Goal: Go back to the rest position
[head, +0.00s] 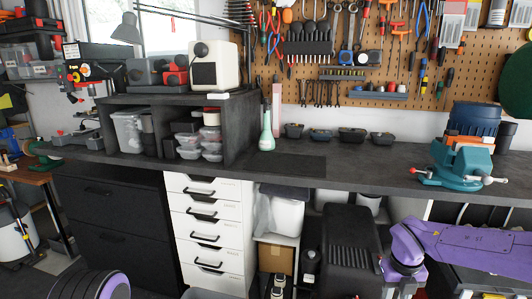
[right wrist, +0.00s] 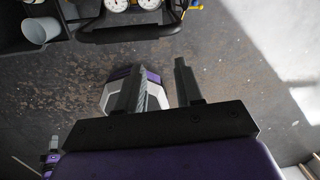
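My right gripper (right wrist: 160,76) shows in the right wrist view, with its two dark fingers apart and nothing between them. It is over a dark, speckled floor (right wrist: 225,60). My purple right arm (head: 455,245) comes in at the lower right of the head view, in front of the workbench, and its gripper cannot be made out there. A purple and black rounded part of mine (head: 92,286) shows at the lower left edge.
The dark workbench (head: 345,165) holds a green bottle (head: 267,130), small black trays (head: 352,135) and a teal vise (head: 462,160). White drawers (head: 210,225) and a black case (head: 347,245) stand below. In the right wrist view, a black frame with gauges (right wrist: 117,5) lies at the top.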

